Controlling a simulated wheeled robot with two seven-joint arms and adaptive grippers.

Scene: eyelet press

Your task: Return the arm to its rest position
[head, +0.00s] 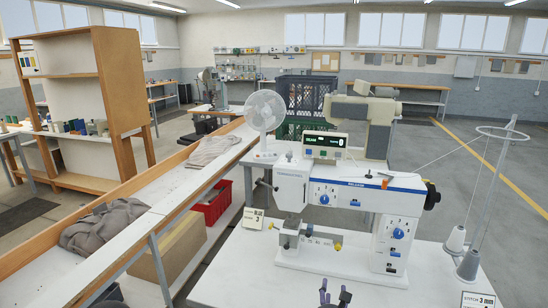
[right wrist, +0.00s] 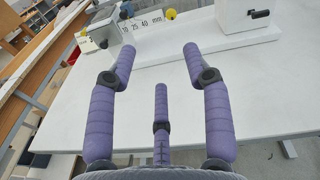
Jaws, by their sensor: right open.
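My right gripper (head: 335,297) shows at the bottom edge of the head view, low in front of the white machine. In the right wrist view its purple fingers (right wrist: 160,62) are spread apart with nothing between them, over the bare white table (right wrist: 140,110). The arm behind it is out of the head view. The white sewing-type machine (head: 352,200) with blue knobs stands on the table beyond the fingers. Its base (right wrist: 205,40) with a millimetre scale shows at the top of the right wrist view. My left gripper does not show.
A sloped wooden-edged chute (head: 158,190) with grey cloth runs along the left. A fan (head: 265,112) stands behind the machine, and a thread stand with cones (head: 468,266) is at its right. A red bin (head: 212,203) sits below the chute. The table front is clear.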

